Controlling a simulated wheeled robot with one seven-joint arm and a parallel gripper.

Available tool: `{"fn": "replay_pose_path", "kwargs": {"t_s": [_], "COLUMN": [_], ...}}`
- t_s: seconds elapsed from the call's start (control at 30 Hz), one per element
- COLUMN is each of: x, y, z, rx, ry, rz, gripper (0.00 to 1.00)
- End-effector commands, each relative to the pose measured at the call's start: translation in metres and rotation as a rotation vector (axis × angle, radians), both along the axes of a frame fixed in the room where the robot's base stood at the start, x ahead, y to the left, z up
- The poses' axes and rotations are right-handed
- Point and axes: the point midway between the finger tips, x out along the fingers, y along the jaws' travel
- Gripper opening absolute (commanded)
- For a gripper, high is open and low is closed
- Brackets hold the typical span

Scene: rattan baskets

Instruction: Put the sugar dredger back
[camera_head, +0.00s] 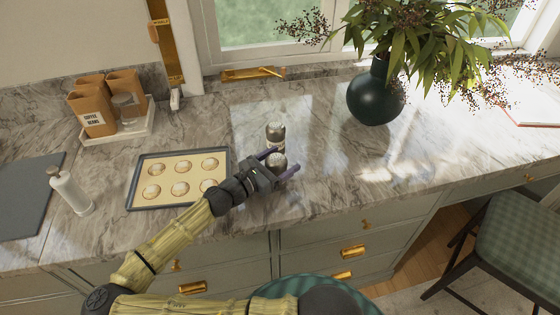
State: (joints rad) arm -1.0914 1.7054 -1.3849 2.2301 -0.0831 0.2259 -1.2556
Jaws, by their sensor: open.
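Two small shakers with domed silver tops stand close together on the marble counter, and one of them may be the sugar dredger. The far shaker (275,133) is upright with its side showing. The near shaker (277,160) is mostly hidden by my gripper. My gripper (280,163) is open, with its purple fingers around or just above the near shaker. I cannot tell whether they touch it.
A baking tray (133,200) with several round pastries lies left of my gripper, close under my arm. A white bottle (72,192) stands further left, by a grey board (25,195). A dark green vase (375,95) stands right. The counter between vase and shakers is clear.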

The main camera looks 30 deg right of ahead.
Motion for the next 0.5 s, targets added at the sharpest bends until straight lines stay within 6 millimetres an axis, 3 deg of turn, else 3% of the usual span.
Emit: {"fn": "replay_pose_path", "kwargs": {"t_s": [0.23, 0.5], "x": [-0.001, -0.010], "y": [0.009, 0.056], "z": [0.002, 0.000], "rx": [0.001, 0.003], "ry": [0.000, 0.000], "rz": [0.004, 0.006], "gripper": [0.75, 0.75]}}
